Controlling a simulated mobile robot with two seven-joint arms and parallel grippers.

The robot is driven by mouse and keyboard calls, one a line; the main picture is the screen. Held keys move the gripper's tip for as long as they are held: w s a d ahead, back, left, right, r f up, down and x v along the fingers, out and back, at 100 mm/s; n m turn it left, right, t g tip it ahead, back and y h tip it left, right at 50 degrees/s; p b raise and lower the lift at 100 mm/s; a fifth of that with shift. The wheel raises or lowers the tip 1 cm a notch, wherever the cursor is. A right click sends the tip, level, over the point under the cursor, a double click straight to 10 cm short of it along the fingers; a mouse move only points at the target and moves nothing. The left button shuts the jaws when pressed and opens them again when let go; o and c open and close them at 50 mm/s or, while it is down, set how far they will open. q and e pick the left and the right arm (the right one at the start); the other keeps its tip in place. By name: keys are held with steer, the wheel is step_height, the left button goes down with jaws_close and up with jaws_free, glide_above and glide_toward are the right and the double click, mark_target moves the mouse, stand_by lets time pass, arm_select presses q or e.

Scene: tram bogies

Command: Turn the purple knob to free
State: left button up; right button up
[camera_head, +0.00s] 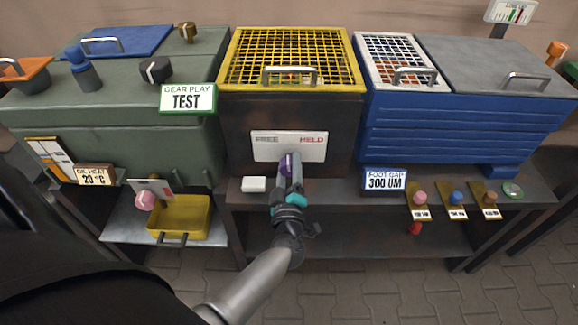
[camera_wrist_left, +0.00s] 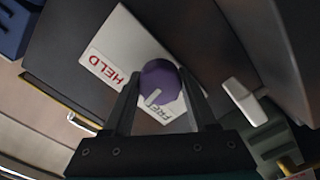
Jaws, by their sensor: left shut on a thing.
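The purple knob (camera_head: 285,165) sits on the dark front of the yellow-grilled box, at the lower middle of a white plate (camera_head: 270,146) lettered FREE at left and HELD at right. My left gripper (camera_head: 287,172) reaches up to it from below and hides most of it in the head view. In the left wrist view the knob (camera_wrist_left: 160,80) is between my two fingers, which are shut on it. The white mark on the knob's face points toward the box top, its end close to the FREE lettering. My right gripper is not in view.
A green box with a TEST sign (camera_head: 188,98) stands at left, a blue box (camera_head: 450,130) at right. Small coloured knobs on brown mounts (camera_head: 456,200) line the right shelf. A yellow tray (camera_head: 179,216) is lower left.

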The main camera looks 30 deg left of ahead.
arm_select(q)
steer(key=n, duration=0.4)
steer(key=shift+f, duration=0.1)
steer(key=shift+n+b, duration=0.3)
steer(key=shift+n, duration=1)
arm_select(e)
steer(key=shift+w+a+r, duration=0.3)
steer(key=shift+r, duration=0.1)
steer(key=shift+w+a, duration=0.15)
arm_select(q)
steer(key=o, duration=1.4)
steer(key=shift+c, duration=0.2)
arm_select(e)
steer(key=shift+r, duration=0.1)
